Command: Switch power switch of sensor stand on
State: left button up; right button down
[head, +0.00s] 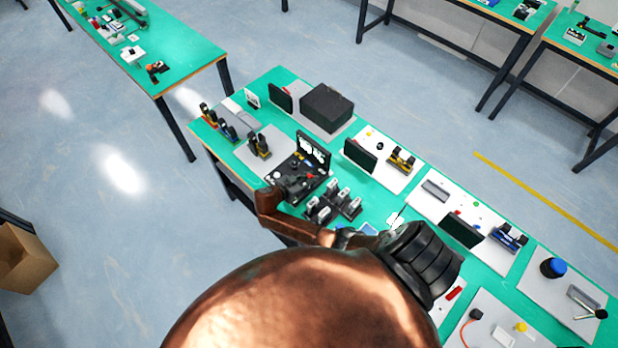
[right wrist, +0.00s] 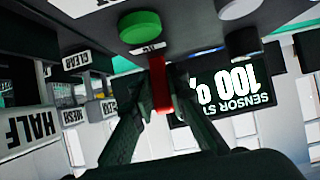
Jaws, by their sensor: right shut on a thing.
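The sensor stand is a black console (head: 279,172) with an upright dark panel (head: 313,150) on the green table in the head view. In the right wrist view its display (right wrist: 235,85) is lit and reads "SENSOR ST…" and "100 %", upside down. A red power switch lever (right wrist: 159,88) stands out below a small label, near a green button (right wrist: 140,27). My right gripper (right wrist: 161,95) is shut on the red lever, one dark finger on each side. In the head view this gripper (head: 294,187) is at the console, small and partly hidden. I cannot tell the switch's position. My left gripper is out of view.
Blocks labelled HALF (right wrist: 32,128), MESH and CLEAR stand close to the left of my fingers in the right wrist view. Several dark holders (head: 333,202) stand right of the console. A large black box (head: 327,107) is behind it. My copper arm covers the foreground.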

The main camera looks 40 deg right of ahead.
jog(key=c, duration=1.9)
grip_release()
jog(key=v, duration=1.2)
jog(key=shift+w, duration=0.1)
jog(key=x, duration=1.1)
jog(key=shift+d+f, duration=0.2)
jog(key=shift+d, duration=0.35)
jog(key=shift+f, duration=0.1)
